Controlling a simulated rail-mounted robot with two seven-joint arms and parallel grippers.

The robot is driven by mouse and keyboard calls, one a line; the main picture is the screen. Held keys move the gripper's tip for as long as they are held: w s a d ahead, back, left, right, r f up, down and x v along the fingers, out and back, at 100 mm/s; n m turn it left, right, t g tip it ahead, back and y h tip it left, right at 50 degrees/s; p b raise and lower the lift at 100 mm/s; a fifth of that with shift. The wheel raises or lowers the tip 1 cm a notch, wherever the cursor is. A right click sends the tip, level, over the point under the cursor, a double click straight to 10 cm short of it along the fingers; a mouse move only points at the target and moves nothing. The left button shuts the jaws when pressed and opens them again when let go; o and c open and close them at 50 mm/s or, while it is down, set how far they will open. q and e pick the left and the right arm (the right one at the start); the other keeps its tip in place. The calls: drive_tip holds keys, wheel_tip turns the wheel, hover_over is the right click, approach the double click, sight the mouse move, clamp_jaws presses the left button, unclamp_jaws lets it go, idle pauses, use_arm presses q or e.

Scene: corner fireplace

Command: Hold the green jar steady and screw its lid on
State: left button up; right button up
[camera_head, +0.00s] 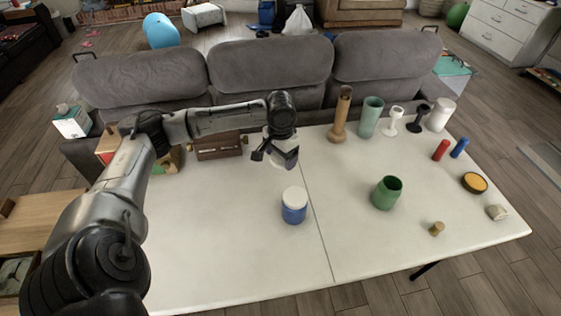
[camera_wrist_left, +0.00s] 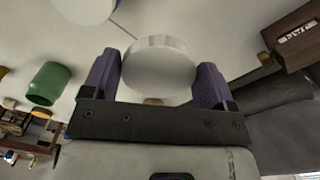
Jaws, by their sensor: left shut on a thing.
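The green jar (camera_head: 387,193) stands upright and open-topped on the right half of the white table, with no gripper on it. It also shows at the left of the left wrist view (camera_wrist_left: 48,83). My left gripper (camera_head: 277,160) is over the table, behind and left of the green jar. In the left wrist view its purple fingers (camera_wrist_left: 157,78) are shut on a round white lid (camera_wrist_left: 160,68), one finger on each side. The lid is mostly hidden in the head view. My right gripper is in neither view.
A blue jar with a white top (camera_head: 293,206) stands in front of my left gripper. A small cork-like piece (camera_head: 437,229) and an orange-topped disc (camera_head: 474,182) lie to the right. Several tall vessels, including a brown one (camera_head: 341,116), line the back edge near the sofa (camera_head: 270,72).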

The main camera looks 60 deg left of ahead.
use_arm(q)
drive_tip(key=shift+r, duration=0.65)
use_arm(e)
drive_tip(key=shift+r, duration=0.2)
use_arm(q)
drive_tip(key=shift+d, duration=0.1)
drive_tip(key=shift+m, duration=0.6)
drive_tip(key=w+d+r, duration=0.1)
drive_tip(key=d, duration=0.4)
drive_tip(key=w+d+r+p, duration=0.1)
drive_tip(key=w+d+r, duration=0.1)
drive_tip(key=d, duration=0.4)
drive_tip(key=w+d+r+p, duration=0.1)
drive_tip(key=w+d, duration=0.1)
drive_tip(key=d, duration=0.4)
drive_tip(key=shift+w+r, duration=0.1)
drive_tip(key=shift+r, duration=0.15)
drive_tip(key=d+r+m+p, duration=0.1)
drive_tip(key=d+r, duration=0.6)
drive_tip(key=d, duration=0.5)
drive_tip(key=shift+w+d+m+p, duration=0.2)
drive_tip(key=shift+d+m+p, duration=0.1)
drive_tip(key=shift+p, duration=0.05)
drive_tip(key=shift+s+d+r, duration=0.1)
drive_tip(key=shift+d, duration=0.15)
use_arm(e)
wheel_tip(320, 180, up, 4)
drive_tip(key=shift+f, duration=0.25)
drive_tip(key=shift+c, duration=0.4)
